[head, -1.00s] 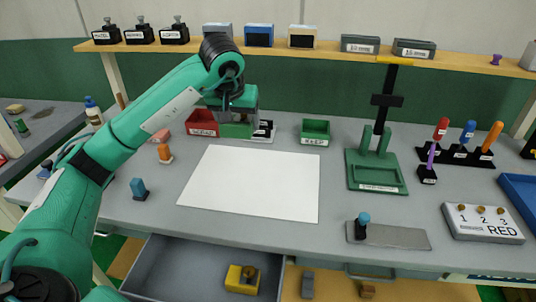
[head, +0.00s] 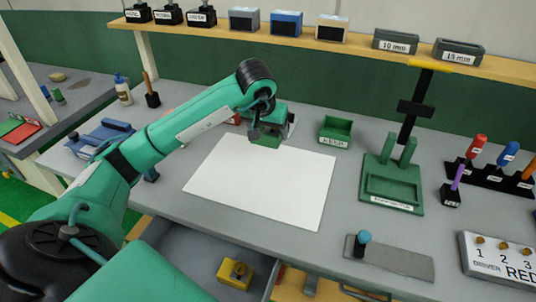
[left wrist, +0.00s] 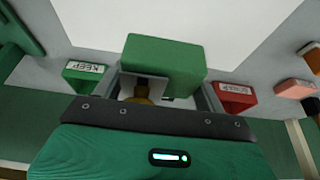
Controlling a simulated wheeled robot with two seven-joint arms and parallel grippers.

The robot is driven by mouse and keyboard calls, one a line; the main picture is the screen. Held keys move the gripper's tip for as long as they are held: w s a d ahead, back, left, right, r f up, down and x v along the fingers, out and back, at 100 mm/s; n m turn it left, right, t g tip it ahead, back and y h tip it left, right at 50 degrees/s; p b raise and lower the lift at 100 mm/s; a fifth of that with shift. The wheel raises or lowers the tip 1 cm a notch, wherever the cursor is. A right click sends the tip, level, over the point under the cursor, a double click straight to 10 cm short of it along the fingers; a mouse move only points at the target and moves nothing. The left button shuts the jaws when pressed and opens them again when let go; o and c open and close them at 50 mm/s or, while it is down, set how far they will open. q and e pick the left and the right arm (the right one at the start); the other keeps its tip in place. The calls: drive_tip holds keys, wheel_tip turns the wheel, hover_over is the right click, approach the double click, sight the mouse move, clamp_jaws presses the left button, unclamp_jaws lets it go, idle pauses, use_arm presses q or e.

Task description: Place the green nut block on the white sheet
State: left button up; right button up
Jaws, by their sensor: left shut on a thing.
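My left gripper (head: 268,139) is shut on the green nut block (left wrist: 165,55), which shows large between the fingers in the left wrist view. In the head view the green block (head: 264,143) is partly hidden by the gripper. The gripper holds it at the back edge of the white sheet (head: 255,190), apparently above the surface; the exact gap is hard to tell. The sheet lies flat and bare on the grey bench, and also fills the top of the left wrist view (left wrist: 240,25). My right gripper is not in view.
A green KEEP bin (head: 336,131) stands right of the gripper, and a red SCRAP bin (left wrist: 236,97) shows in the left wrist view. A green fixture (head: 392,185) stands right of the sheet. An open drawer (head: 190,262) with a yellow block (head: 235,272) is below the front edge.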

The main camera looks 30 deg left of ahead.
use_arm(q)
hover_over(269, 161)
drive_tip(key=s, duration=0.2)
drive_tip(key=f, duration=0.4)
drive_tip(key=shift+w+d+f, duration=0.25)
drive_tip(key=shift+f, duration=0.55)
wheel_tip(269, 161, down, 4)
drive_tip(key=shift+r+p, duration=0.25)
drive_tip(key=shift+p, duration=0.2)
drive_tip(key=shift+f, duration=0.15)
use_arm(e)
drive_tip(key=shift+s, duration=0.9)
use_arm(q)
drive_tip(key=shift+f, duration=0.15)
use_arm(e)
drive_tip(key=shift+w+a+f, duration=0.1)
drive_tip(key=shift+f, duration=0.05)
use_arm(q)
drive_tip(key=o, duration=0.9)
drive_tip(key=shift+o, duration=0.8)
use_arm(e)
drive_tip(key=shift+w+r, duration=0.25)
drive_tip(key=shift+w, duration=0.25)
